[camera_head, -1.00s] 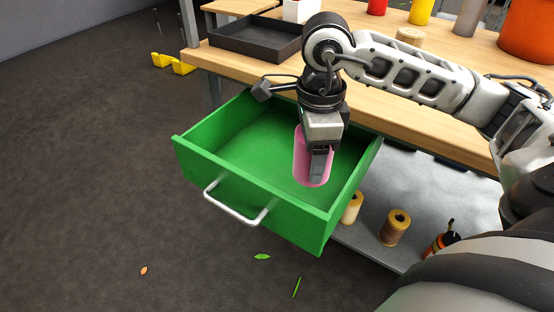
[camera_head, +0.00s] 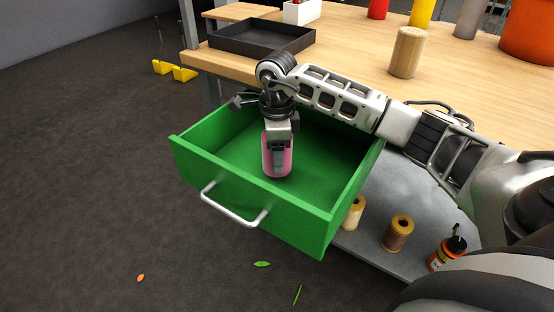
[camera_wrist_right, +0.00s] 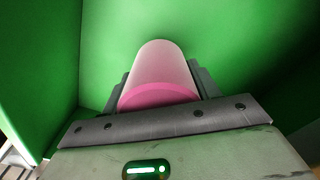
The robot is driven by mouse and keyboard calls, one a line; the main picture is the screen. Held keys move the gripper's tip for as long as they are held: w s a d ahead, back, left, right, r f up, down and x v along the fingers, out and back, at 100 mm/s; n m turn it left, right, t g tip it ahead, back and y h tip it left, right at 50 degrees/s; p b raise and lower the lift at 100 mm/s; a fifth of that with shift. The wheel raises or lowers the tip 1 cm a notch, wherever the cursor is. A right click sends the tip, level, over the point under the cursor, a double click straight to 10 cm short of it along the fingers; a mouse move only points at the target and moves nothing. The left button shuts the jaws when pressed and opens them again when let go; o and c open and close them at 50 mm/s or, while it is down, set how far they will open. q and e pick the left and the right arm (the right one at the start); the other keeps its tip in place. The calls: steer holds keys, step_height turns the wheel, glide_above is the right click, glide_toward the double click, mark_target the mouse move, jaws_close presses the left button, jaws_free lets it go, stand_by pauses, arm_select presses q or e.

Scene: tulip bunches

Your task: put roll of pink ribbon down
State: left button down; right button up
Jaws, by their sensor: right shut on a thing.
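The roll of pink ribbon (camera_head: 268,160) is upright inside the open green drawer (camera_head: 265,206), near the drawer's middle. My right gripper (camera_head: 279,160) points down into the drawer and is shut on the roll. In the right wrist view the pink roll (camera_wrist_right: 158,78) sits between the fingers, with green drawer surfaces around it. The roll's lower end is at or close to the drawer floor; I cannot tell if it touches. My left gripper is not in view.
The drawer's silver handle (camera_head: 234,208) faces front. Behind is a wooden table (camera_head: 350,75) with a black tray (camera_head: 262,38) and a wooden cylinder (camera_head: 406,53). Drawer floor left of the roll is clear.

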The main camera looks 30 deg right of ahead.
steer(key=shift+f, duration=1.15)
steer(key=shift+r, duration=0.1)
steer(key=shift+f+b, duration=0.25)
steer(key=shift+b, duration=0.05)
steer(key=o, duration=1)
steer(key=shift+r, duration=0.1)
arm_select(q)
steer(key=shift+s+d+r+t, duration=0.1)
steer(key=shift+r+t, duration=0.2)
